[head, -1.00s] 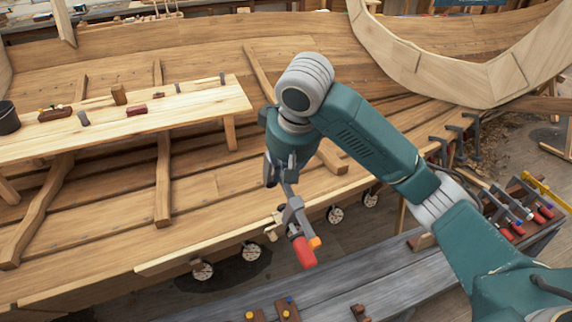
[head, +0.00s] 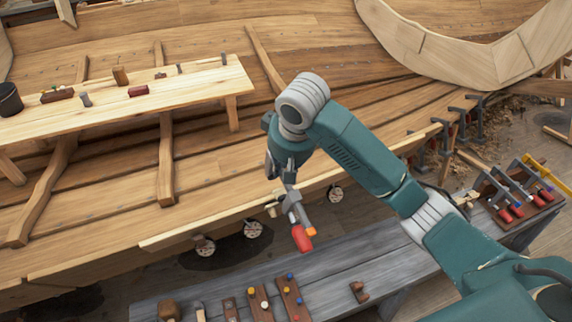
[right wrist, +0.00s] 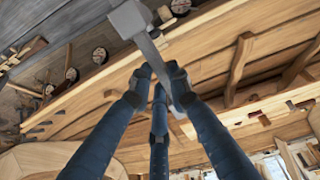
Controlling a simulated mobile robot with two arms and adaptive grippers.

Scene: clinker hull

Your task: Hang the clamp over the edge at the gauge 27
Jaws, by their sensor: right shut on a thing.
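The clamp (head: 300,228), grey with a red handle and orange tip, is held by my right gripper (head: 287,180). It hangs handle-down at the hull's upper plank edge (head: 180,236). In the right wrist view several dark fingers (right wrist: 160,82) close on its grey bar (right wrist: 150,50), which crosses the plank edge; I cannot tell whether it touches. Round gauges hang under the edge: two left of the clamp (head: 205,246) (head: 252,229) and one to its right (head: 335,194). Their numbers are too small to read. My left gripper is not in view.
A grey bench (head: 340,265) with small blocks stands below the edge. A rack of red-handled clamps (head: 515,195) lies at right, and dark clamps (head: 470,115) hang on the far edge. A plank table (head: 200,92) with small items stands inside the hull.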

